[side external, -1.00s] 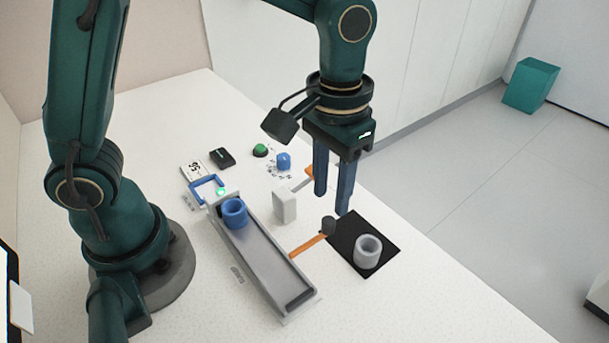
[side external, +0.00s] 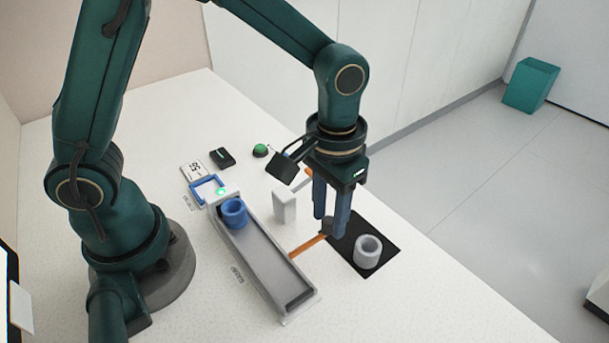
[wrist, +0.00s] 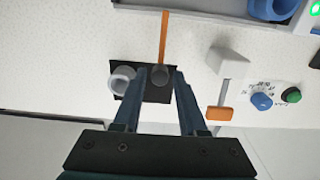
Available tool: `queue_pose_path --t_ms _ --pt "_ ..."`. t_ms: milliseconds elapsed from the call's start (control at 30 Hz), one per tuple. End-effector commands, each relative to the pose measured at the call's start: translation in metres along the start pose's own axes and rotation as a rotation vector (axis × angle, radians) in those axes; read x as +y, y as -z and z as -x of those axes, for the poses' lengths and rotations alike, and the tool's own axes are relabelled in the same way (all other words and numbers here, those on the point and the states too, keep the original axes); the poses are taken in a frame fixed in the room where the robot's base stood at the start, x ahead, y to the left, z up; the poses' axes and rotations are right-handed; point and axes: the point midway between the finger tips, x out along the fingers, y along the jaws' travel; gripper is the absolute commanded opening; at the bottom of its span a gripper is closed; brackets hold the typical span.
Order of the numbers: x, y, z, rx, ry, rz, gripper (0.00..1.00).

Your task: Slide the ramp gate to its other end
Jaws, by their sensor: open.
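The ramp (side external: 265,255) is a long grey channel on the white table. The ramp gate is an orange bar (side external: 308,244) crossing the ramp's right side, with a dark round knob (side external: 327,226) at its outer end. My gripper (side external: 329,222) is open, its fingers pointing down around the knob in the side view. In the wrist view the knob (wrist: 159,76) shows between the fingertips of my gripper (wrist: 159,70), and the orange bar (wrist: 164,36) runs up from it. I cannot tell whether the fingers touch the knob.
A grey cup (side external: 368,250) stands on a black mat (side external: 385,262) close to the fingers. A blue cup (side external: 234,212) sits at the ramp's upper end. A white block (side external: 285,207), a green button (side external: 260,150) and a black box (side external: 221,157) stand behind.

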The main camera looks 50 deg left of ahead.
Motion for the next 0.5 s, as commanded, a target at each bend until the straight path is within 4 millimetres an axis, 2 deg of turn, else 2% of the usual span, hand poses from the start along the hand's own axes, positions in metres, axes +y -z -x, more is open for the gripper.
queue_pose_path --t_ms 100,133,233,500 --pt "0.0000 -0.0001 0.0000 0.000 0.000 0.000 0.41" --pt "0.0000 -0.0001 0.0000 0.000 0.000 0.000 0.37" --pt "0.0000 0.0000 0.0001 0.000 0.000 0.000 0.00" --pt "-0.0001 -0.0041 0.0004 -0.001 0.000 -0.001 0.00"
